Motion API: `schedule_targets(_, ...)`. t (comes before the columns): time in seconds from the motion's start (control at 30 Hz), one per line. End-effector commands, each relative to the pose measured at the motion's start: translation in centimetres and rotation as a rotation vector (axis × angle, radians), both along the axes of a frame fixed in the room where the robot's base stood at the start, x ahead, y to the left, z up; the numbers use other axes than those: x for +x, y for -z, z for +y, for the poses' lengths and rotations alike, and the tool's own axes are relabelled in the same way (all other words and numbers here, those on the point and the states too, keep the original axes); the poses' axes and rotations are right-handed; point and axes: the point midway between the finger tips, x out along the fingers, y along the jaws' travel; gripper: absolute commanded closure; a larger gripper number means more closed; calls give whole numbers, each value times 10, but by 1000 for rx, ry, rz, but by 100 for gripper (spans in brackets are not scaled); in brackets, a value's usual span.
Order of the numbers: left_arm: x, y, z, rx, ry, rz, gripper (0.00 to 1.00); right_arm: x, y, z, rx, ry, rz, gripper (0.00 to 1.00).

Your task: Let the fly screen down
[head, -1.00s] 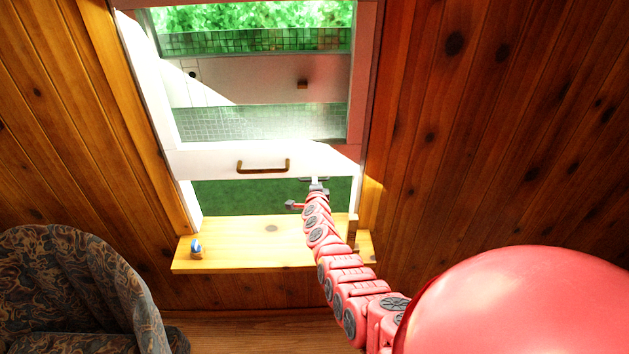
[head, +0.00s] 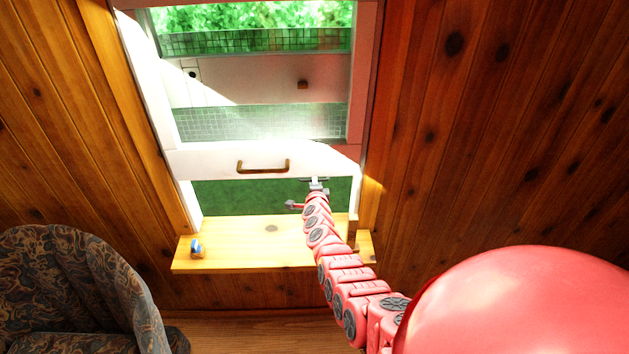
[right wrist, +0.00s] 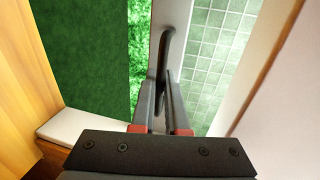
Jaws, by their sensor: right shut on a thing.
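The fly screen (head: 255,122) shows as a pale mesh behind the white window sash (head: 215,163). In the right wrist view its green-tinted mesh (right wrist: 218,45) lies beside a grey bar (right wrist: 157,35) with a dark pull handle (right wrist: 167,48). My right gripper (head: 316,181) is just under the sash rail, right of its brass handle (head: 264,167). In the right wrist view the fingers (right wrist: 162,95) are shut on the dark pull; their tips partly hide it. Below the sash, a gap opens onto green outside. My left gripper is not in view.
A wooden sill (head: 260,240) runs below the window, with a small blue-and-white item (head: 196,247) at its left end. A patterned armchair (head: 75,275) stands at the lower left. Plank walls (head: 500,130) flank the window.

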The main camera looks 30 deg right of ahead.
Motion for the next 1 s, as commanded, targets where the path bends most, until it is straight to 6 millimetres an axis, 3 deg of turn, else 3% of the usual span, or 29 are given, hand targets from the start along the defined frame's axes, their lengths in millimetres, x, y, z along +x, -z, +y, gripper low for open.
schedule_targets(0.27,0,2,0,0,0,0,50,0,3,0,0,0,0,100)
schedule_targets(0.47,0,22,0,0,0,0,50,0,22,0,1,0,1,100)
schedule_targets(1.0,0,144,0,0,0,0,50,0,147,0,1,0,1,100)
